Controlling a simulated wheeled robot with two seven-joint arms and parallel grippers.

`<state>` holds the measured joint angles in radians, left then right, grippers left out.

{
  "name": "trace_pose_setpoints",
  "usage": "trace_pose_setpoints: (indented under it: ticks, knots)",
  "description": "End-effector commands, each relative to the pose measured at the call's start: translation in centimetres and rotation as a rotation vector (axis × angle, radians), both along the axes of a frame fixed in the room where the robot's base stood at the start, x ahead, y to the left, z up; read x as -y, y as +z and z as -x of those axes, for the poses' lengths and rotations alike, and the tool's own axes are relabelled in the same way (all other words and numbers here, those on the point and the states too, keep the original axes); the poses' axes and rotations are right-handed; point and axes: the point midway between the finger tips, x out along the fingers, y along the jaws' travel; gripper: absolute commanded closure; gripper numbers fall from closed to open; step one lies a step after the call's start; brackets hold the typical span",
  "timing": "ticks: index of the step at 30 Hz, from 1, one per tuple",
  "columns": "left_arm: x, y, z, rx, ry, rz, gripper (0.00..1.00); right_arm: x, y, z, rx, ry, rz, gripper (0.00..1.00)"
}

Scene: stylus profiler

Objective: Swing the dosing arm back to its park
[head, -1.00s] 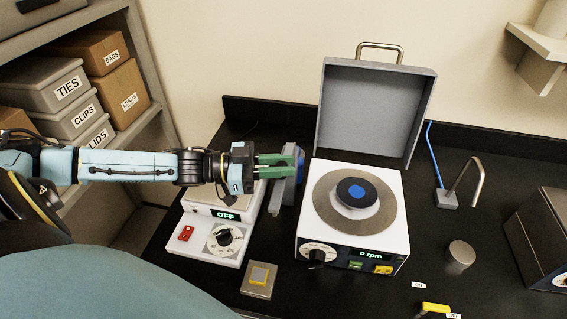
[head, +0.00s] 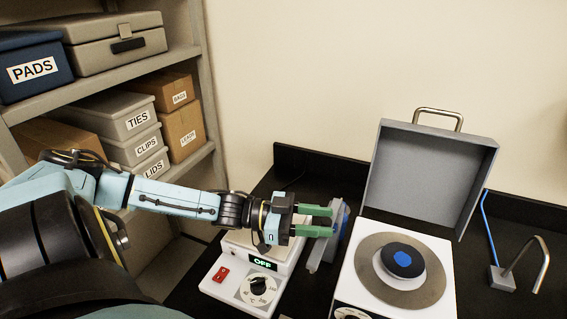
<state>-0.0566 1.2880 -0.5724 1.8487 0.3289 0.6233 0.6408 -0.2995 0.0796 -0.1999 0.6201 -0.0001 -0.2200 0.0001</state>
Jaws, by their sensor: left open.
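A bent metal tube on a small grey block (head: 501,279), with a blue hose behind it, stands at the right; it looks like the dosing arm, but no label shows. The spin coater's white body (head: 440,262) has its grey lid (head: 425,180) raised. A dark disc with a blue centre (head: 403,259) sits on its round plate. My left gripper (head: 317,221) has green fingers apart, with nothing seen between them. It is left of the coater, over the hotplate's right side, close to a grey and blue device (head: 339,227) partly hidden behind it. My right gripper is out of view.
A white hotplate (head: 222,283) with a red switch, a dial and an OFF display stands below my left gripper. The raised lid stands between gripper and tube at the back. Shelves with labelled boxes (head: 130,118) fill the left.

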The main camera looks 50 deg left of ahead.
Motion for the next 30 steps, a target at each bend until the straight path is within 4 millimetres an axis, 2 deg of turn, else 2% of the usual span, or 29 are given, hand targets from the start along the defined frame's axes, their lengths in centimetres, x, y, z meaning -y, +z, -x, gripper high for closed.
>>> trace_pose_setpoints:
  ticks: [8,18,24,30]
  knots:
    - [-3.4,0.0,2.8,-0.006,0.000,-0.006,0.59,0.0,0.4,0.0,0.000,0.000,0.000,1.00]
    - [-8.1,0.2,6.5,-0.003,0.000,-0.003,0.59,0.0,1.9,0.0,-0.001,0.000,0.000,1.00]
    - [-9.2,0.1,7.4,0.000,0.000,-0.001,0.59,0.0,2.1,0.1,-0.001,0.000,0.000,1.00]
    - [-9.3,0.1,7.5,0.001,0.001,-0.001,0.59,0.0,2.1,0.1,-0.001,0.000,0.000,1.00]
